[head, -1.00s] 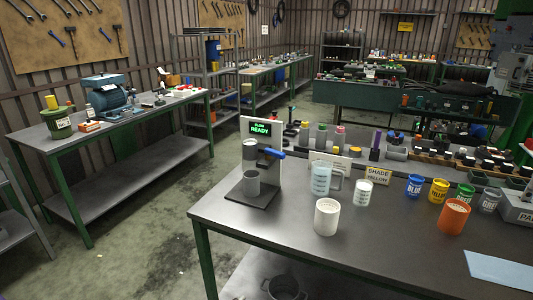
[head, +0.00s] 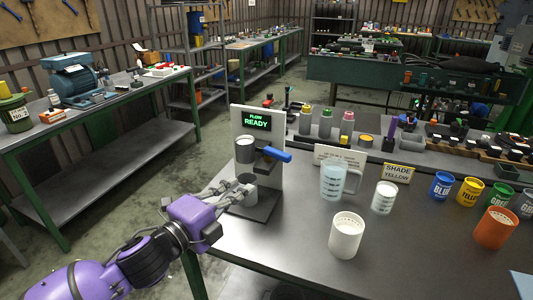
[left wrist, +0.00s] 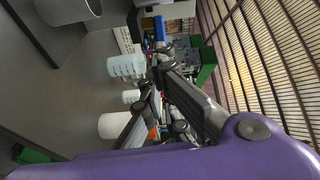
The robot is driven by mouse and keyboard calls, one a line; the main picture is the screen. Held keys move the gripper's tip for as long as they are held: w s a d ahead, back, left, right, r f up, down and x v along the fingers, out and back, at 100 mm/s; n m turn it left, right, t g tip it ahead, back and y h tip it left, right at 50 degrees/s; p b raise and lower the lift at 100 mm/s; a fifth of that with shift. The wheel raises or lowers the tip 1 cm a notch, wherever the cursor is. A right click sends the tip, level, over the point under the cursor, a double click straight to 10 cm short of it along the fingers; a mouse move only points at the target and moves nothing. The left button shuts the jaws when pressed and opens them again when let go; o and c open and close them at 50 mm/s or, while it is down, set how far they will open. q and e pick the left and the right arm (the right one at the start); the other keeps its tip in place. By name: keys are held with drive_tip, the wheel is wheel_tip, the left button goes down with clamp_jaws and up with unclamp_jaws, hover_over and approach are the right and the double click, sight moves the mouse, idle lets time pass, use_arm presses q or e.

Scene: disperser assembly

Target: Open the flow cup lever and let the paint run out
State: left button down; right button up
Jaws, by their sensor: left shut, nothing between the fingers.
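The lever also shows at the top of the left wrist view (left wrist: 160,28). A grey receiving cup (head: 246,201) stands below on the dark base, partly hidden by my left gripper (head: 246,189). That gripper is shut and empty, below the lever and apart from it. My right gripper is not in view.
A white cup (head: 346,236), a clear beaker (head: 332,184) and a smaller cup (head: 384,198) stand right of the stand. A "SHADE YELLOW" sign (head: 397,173) and several paint cups are farther right.

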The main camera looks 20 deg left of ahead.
use_arm(q)
drive_tip(key=m+p, duration=0.1)
approach(280, 156)
drive_tip(key=x, duration=0.6)
drive_tip(key=shift+a, duration=0.15)
drive_tip(key=shift+w+f, duration=0.1)
drive_tip(key=shift+w, duration=0.3)
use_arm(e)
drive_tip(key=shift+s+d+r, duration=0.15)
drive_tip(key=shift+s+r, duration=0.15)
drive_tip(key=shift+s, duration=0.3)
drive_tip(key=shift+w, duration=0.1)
use_arm(q)
drive_tip(key=shift+w+d+n+t+y, duration=0.15)
drive_tip(key=shift+d+n+t+y, duration=0.25)
drive_tip(key=shift+y, duration=0.3)
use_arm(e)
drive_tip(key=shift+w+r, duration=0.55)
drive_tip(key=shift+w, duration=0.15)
